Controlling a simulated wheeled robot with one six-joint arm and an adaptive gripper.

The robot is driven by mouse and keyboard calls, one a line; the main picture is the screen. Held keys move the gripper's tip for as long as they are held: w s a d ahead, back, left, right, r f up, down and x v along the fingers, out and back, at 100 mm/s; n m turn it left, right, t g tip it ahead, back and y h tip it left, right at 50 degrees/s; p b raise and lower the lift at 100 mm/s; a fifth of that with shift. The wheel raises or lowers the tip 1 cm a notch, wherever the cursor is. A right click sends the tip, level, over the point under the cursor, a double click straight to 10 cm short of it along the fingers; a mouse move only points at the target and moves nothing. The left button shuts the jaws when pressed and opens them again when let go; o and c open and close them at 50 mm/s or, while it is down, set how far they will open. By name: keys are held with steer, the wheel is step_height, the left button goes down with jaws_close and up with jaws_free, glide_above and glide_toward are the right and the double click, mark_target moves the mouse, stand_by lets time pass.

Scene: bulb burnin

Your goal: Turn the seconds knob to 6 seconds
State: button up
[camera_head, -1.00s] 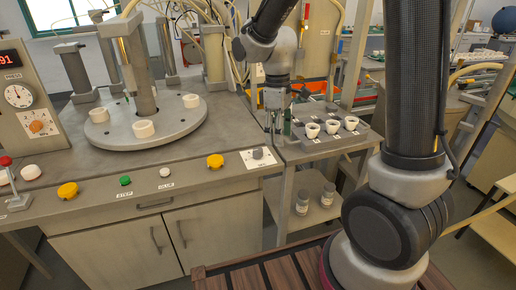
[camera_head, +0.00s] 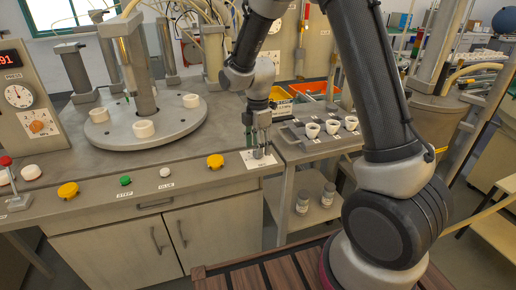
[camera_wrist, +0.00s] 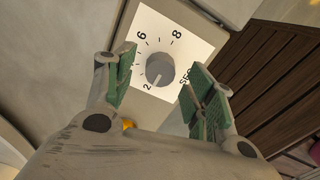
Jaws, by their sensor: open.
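The seconds knob (camera_wrist: 160,70) is a grey round knob on a white dial plate (camera_wrist: 180,28) marked 2, 6, 8 and SEC. A light pointer line on the knob appears to point toward the 2. My gripper (camera_wrist: 159,64) is open, with one green-padded finger on each side of the knob; contact cannot be told. The left finger hides part of the scale between 2 and 6. In the head view my gripper (camera_head: 257,143) is over the dial plate (camera_head: 271,162) at the counter's right end and mostly hides the knob.
A yellow button (camera_head: 215,161) is left of the dial on the counter. White cups (camera_head: 312,130) stand on a grey tray to the right. A round turntable (camera_head: 150,135) with white pieces is at the back left. Brown slats (camera_wrist: 270,75) lie beyond the counter edge.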

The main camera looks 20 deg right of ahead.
steer(key=shift+f, duration=0.7)
steer(key=c, duration=1)
steer(key=shift+c, duration=0.2)
